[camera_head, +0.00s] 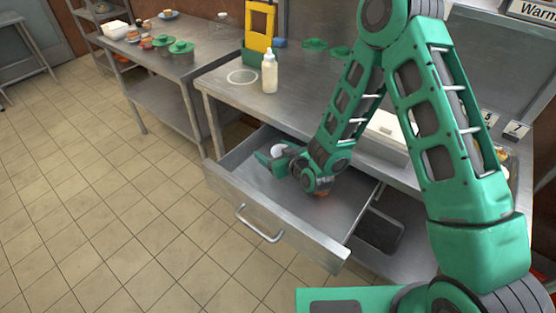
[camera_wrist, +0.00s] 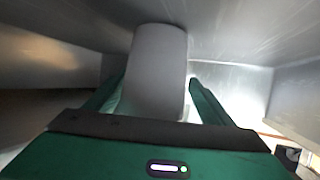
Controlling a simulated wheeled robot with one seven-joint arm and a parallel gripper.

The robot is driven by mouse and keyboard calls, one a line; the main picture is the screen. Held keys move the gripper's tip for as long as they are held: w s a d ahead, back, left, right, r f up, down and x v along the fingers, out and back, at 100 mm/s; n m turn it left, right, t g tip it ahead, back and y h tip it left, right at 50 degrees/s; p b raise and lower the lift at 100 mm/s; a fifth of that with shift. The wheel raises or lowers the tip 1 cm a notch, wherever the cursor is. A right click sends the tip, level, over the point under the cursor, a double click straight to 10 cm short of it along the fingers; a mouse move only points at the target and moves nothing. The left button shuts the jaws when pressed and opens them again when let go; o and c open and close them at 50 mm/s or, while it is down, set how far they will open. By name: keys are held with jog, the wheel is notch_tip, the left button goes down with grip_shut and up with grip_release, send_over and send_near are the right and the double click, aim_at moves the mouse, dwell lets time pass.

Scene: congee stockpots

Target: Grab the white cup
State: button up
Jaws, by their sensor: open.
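The white cup (camera_wrist: 157,65) stands inside an open metal drawer (camera_head: 290,223). In the wrist view it fills the space between the two fingers of my gripper (camera_wrist: 152,92). The fingers are open, one on each side of the cup, and a narrow gap seems to show at the right finger. In the head view my gripper (camera_head: 268,160) is low in the drawer, and a small white part of the cup (camera_head: 277,149) shows beside it. The rest of the cup is hidden there by my gripper.
The drawer's walls surround my gripper, and the steel counter (camera_head: 225,88) is above the drawer's back. A cream squeeze bottle (camera_head: 269,72) stands on the counter. A side table (camera_head: 172,64) with green-lidded pots is at the left. The drawer's front is clear.

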jog(key=shift+w+d, duration=0.1)
jog(key=shift+d, duration=0.25)
jog(key=c, duration=0.4)
jog(key=shift+d, duration=0.15)
jog(key=c, duration=0.7)
jog(key=shift+r, duration=0.1)
